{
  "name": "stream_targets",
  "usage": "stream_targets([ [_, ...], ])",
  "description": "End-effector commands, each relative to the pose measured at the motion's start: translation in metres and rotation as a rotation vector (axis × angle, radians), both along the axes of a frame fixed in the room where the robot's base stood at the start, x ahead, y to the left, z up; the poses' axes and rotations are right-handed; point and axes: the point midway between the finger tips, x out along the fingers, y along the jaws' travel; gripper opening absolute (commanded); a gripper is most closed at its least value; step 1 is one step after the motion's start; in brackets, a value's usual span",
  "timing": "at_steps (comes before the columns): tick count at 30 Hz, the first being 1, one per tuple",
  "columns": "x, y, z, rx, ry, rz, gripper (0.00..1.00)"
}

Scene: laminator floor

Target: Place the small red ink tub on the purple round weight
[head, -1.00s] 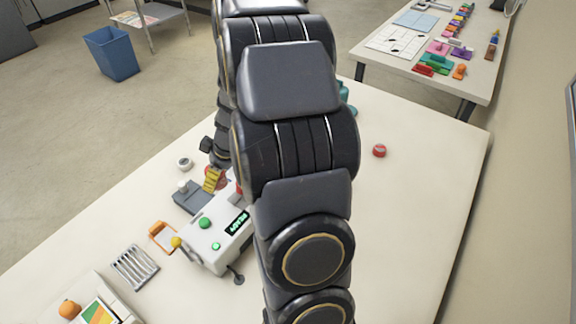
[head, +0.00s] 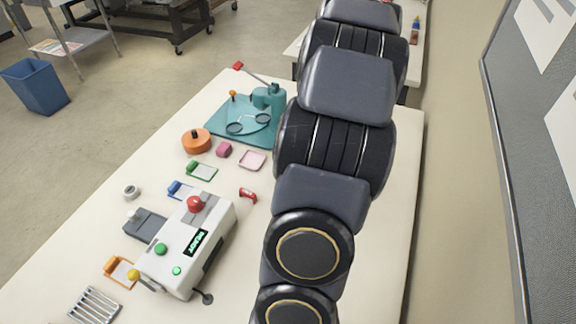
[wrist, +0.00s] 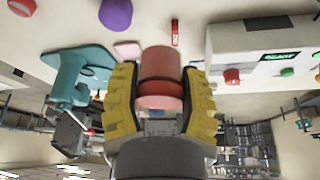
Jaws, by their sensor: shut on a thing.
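My gripper (wrist: 160,105) shows in the wrist view with its yellow fingers shut on the small red ink tub (wrist: 160,92), a squat red cylinder. The tub appears raised, with nothing visibly touching it but the fingers. The purple round weight (wrist: 115,14) lies on the table at the top of the wrist view, apart from the tub and cut by the picture edge. In the head view my arm hides the gripper and the tub, and I cannot see the purple weight there.
The teal press (head: 265,105) stands at the back. The white laminator (head: 185,250) with its red button (head: 195,204) stands front left. An orange round weight (head: 196,143), a pink tray (head: 252,160) and a red handled piece (head: 248,194) lie between. Another red round thing (wrist: 22,7) shows in the wrist view.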

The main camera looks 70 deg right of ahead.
Motion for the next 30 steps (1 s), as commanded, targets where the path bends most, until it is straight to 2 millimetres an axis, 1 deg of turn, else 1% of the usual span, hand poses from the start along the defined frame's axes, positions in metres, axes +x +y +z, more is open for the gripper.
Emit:
stream_targets([
  [1, 0.004, -0.011, -0.006, 0.0, 0.001, 0.001, 0.13],
  [6, 0.017, -0.044, -0.022, -0.004, 0.004, 0.001, 0.13],
  [8, 0.023, -0.055, -0.028, -0.001, 0.001, 0.004, 0.13],
  [13, 0.031, -0.077, -0.056, -0.002, 0.002, 0.001, 0.13],
  [15, 0.034, -0.083, -0.067, 0.002, 0.0, 0.002, 0.13],
  [19, 0.037, -0.094, -0.076, -0.005, 0.002, 0.0, 0.13],
  [23, 0.039, -0.097, -0.083, -0.002, 0.001, 0.0, 0.13],
  [30, 0.04, -0.098, -0.113, 0.001, 0.001, 0.001, 0.13],
])
